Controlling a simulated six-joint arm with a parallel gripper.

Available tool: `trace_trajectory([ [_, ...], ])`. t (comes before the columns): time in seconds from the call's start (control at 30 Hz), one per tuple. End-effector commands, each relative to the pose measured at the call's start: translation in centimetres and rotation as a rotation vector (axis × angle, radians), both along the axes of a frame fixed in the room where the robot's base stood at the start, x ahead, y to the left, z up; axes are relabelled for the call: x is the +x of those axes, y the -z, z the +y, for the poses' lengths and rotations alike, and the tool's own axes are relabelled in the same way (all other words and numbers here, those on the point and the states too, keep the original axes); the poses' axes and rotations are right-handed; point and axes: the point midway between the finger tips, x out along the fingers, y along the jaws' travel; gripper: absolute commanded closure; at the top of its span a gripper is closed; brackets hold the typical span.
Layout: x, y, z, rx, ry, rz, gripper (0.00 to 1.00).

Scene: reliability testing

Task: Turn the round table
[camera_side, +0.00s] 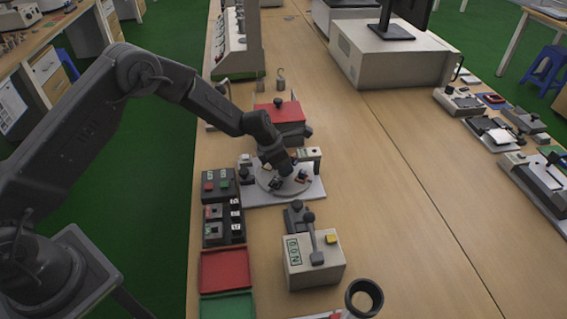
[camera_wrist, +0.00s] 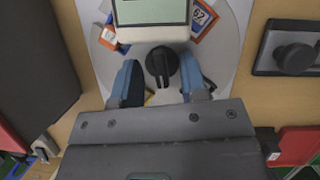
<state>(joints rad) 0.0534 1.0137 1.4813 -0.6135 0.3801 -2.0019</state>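The round table (camera_side: 291,189) is a light grey disc on a white base plate (camera_side: 316,191), with small orange-edged pieces (camera_wrist: 204,17) lying on it. The wrist view shows part of its grey surface (camera_wrist: 219,62); my gripper hides the lower part. My gripper (camera_wrist: 160,82) is over the disc, with its two blue fingers apart. A black knob (camera_wrist: 161,63) stands between the fingers, with visible gaps on both sides. A white unit with a small display (camera_wrist: 150,13) stands just beyond the knob. In the side view my gripper (camera_side: 285,172) hides part of the disc.
A grey box with a red top (camera_side: 279,111) stands behind the disc. Button boxes (camera_side: 223,218) and red (camera_side: 225,269) and green trays line the left edge. A white box with a lever (camera_side: 312,262) stands in front.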

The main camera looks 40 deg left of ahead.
Motion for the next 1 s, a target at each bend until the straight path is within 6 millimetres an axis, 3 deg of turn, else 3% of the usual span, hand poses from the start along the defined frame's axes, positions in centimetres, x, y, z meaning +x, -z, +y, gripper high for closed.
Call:
trace_trajectory([
  [0.1,-0.01,-0.01,-0.01,0.0,0.0,0.0,0.62],
  [0.5,-0.03,-0.02,0.01,0.0,0.0,0.0,1.0],
  [1.0,-0.03,-0.04,0.0,0.001,-0.039,0.001,1.0],
])
